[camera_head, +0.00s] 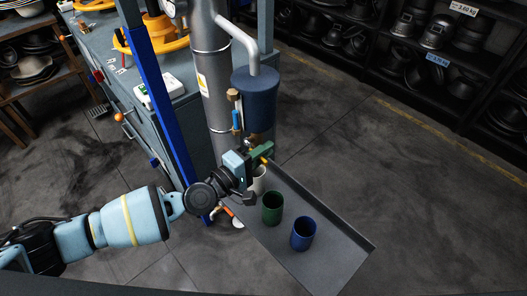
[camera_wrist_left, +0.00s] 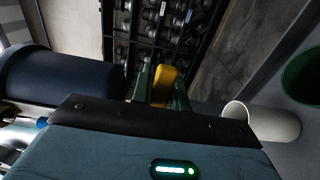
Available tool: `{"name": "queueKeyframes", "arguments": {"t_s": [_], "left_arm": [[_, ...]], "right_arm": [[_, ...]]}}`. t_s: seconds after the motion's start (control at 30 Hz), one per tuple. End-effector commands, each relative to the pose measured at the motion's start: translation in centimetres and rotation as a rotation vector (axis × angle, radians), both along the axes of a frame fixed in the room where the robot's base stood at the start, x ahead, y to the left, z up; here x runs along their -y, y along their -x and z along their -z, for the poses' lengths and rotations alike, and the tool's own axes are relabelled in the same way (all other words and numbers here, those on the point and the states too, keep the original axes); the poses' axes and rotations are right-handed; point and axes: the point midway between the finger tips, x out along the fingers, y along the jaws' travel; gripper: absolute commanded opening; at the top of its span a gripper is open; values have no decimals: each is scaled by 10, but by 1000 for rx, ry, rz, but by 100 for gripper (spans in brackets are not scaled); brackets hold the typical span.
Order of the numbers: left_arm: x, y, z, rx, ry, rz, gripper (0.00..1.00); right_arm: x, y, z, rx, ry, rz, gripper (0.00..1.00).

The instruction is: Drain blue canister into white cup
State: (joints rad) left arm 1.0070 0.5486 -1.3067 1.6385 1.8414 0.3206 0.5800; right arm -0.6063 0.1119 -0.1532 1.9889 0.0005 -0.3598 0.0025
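The dark blue canister (camera_head: 256,98) hangs beside a grey pipe, and its side fills the left of the left wrist view (camera_wrist_left: 60,80). The white cup (camera_head: 259,178) stands on the tray (camera_head: 325,262) below it, partly hidden by my left gripper (camera_head: 262,154). It also shows at the right in the left wrist view (camera_wrist_left: 268,123). My left gripper's green fingers are just under the canister, above the white cup. A yellow piece (camera_wrist_left: 163,86) lies between the fingertips; I cannot tell whether they grip it. The canister's outlet is hidden. My right gripper is out of view.
A green cup (camera_head: 272,208) and a blue cup (camera_head: 303,233) stand on the same tray. A blue post (camera_head: 158,90) and a workbench (camera_head: 105,70) are at the left. Shelves (camera_head: 440,60) line the back right. The floor right of the tray is clear.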

Motion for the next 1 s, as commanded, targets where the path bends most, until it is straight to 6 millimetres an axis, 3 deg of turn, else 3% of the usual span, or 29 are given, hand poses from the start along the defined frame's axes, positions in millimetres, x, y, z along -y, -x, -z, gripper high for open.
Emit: {"name": "queueKeyframes", "arguments": {"t_s": [0.53,1.0], "left_arm": [[0,0,2,31,-31,-2,0],[-2,-2,21,232,-238,-1,0]], "right_arm": [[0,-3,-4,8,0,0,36],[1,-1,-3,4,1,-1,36]]}}
